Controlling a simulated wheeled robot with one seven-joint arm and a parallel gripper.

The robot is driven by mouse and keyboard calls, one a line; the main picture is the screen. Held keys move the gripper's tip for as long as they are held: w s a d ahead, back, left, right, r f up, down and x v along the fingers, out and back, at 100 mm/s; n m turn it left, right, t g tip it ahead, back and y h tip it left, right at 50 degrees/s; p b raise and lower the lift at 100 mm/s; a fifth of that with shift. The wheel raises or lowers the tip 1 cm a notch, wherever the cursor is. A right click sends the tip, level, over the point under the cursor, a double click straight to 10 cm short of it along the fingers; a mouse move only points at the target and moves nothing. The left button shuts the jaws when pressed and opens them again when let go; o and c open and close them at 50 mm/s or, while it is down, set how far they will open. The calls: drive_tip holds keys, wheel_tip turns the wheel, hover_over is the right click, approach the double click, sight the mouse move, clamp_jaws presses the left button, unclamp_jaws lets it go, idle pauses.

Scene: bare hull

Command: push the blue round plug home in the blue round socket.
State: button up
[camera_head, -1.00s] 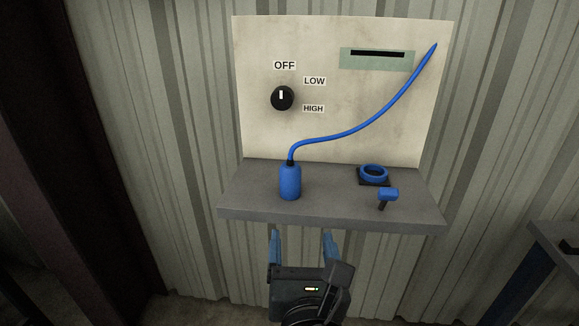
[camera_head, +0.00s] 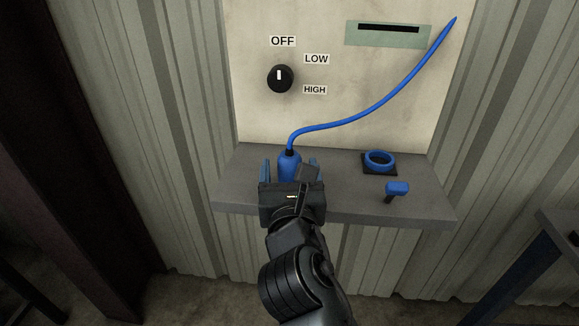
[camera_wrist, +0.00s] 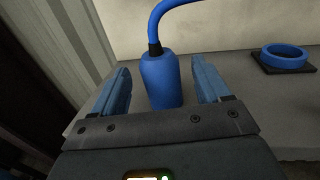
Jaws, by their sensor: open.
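The blue round plug (camera_head: 289,163) stands upright on the grey shelf, with a blue cable running from its top to the upper right of the panel. It also shows in the wrist view (camera_wrist: 161,82). My gripper (camera_head: 290,172) is open, with one finger on each side of the plug; in the wrist view the fingers (camera_wrist: 164,84) stand apart from it with gaps on both sides. The plug's lower part is hidden behind my gripper in the head view. The blue round socket (camera_head: 380,160) is a blue ring on a dark square base, to the right on the shelf, and its ring is empty.
A blue-topped lever (camera_head: 397,188) stands on the shelf (camera_head: 345,200) in front of the socket. The panel behind carries a black knob (camera_head: 280,78) and a green slotted plate (camera_head: 388,33). The shelf between plug and socket is clear.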

drive_tip(key=shift+w, duration=0.45)
drive_tip(key=c, duration=1.2)
drive_tip(key=shift+o, duration=0.2)
